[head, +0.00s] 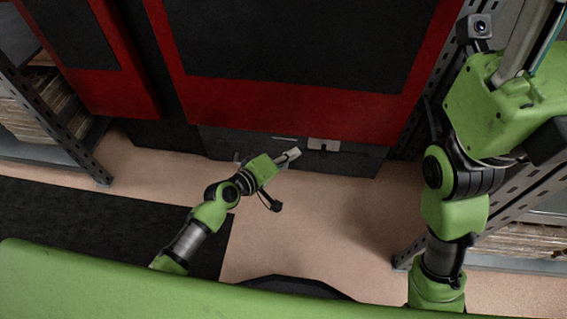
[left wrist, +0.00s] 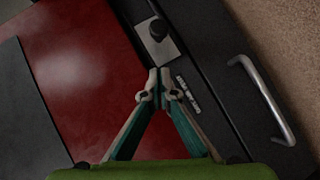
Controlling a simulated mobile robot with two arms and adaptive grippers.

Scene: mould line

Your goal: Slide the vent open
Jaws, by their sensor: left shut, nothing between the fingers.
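The vent shows in the left wrist view as a light plate with a black knob (left wrist: 159,33) and a short row of dark slots (left wrist: 187,92) beside it, on the dark band under the red panel. In the head view the light plate (head: 323,145) sits low on the red machine's dark base. My left gripper (head: 294,154) is shut and empty, just left of the plate. Its closed fingertips (left wrist: 160,80) appear just below the knob plate, beside the slots; whether they touch the surface I cannot tell. My right gripper (head: 540,45) is raised at the top right, its fingertips cut off.
A silver bar handle (left wrist: 264,100) stands out from the dark base near the vent. Shelving racks stand at the left (head: 55,115) and right of the red machine (head: 290,110). The beige floor (head: 310,215) before it is clear, with a dark mat (head: 90,235) at left.

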